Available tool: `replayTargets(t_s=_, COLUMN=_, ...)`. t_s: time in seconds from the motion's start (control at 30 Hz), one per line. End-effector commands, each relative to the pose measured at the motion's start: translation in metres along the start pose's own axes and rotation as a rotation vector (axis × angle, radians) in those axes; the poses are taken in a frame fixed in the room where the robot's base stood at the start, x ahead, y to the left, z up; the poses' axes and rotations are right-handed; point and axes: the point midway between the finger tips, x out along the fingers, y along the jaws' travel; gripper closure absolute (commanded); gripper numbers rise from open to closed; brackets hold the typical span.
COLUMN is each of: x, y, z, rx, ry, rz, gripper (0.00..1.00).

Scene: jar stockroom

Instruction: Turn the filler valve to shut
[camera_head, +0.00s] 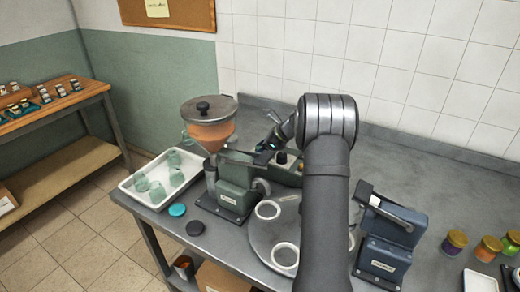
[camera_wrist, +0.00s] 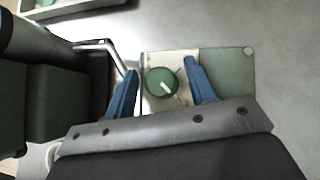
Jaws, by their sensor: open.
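The filler (camera_head: 236,185) is a green machine on the bench with an orange-filled hopper (camera_head: 208,132) on top. Beside it is a low grey-green box (camera_head: 290,178) with small controls on top. My gripper (camera_head: 268,146) is above the box's left end, partly hidden by my arm. In the wrist view a round green knob (camera_wrist: 157,80) with a white pointer sits on a pale plate; I cannot tell for sure whether it is the filler valve. My open gripper (camera_wrist: 160,74) has one blue finger on each side of it, apart from it. A bent metal rod (camera_wrist: 100,46) lies left of the fingers.
A white tray (camera_head: 133,190) of greenish glass jars stands left of the filler. A round grey turntable (camera_head: 262,240) with white rings is in front. A dark blue lever machine (camera_head: 385,240) and several filled jars are at right. The bench's back right is clear.

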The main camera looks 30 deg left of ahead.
Motion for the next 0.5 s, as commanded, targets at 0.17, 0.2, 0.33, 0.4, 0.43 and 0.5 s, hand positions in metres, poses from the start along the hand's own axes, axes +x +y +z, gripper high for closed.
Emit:
replayTargets(t_s=0.17, x=-0.0003, y=0.0000, z=0.0001, rx=0.000, ry=0.000, rz=0.000, gripper=0.73)
replayTargets(t_s=0.2, x=-0.0003, y=0.0000, z=0.0000, rx=0.000, ry=0.000, rz=0.000, gripper=0.81)
replayTargets(t_s=0.33, x=-0.0004, y=0.0000, z=0.0001, rx=0.000, ry=0.000, rz=0.000, gripper=0.94)
replayTargets(t_s=0.4, x=-0.0004, y=-0.0001, z=0.0000, rx=-0.002, ry=0.000, rz=0.001, gripper=0.94)
replayTargets(t_s=0.43, x=-0.0004, y=-0.0002, z=0.0000, rx=-0.003, ry=0.000, rz=0.003, gripper=0.94)
replayTargets(t_s=0.5, x=-0.0004, y=-0.0004, z=0.0000, rx=-0.009, ry=0.000, rz=0.008, gripper=0.94)
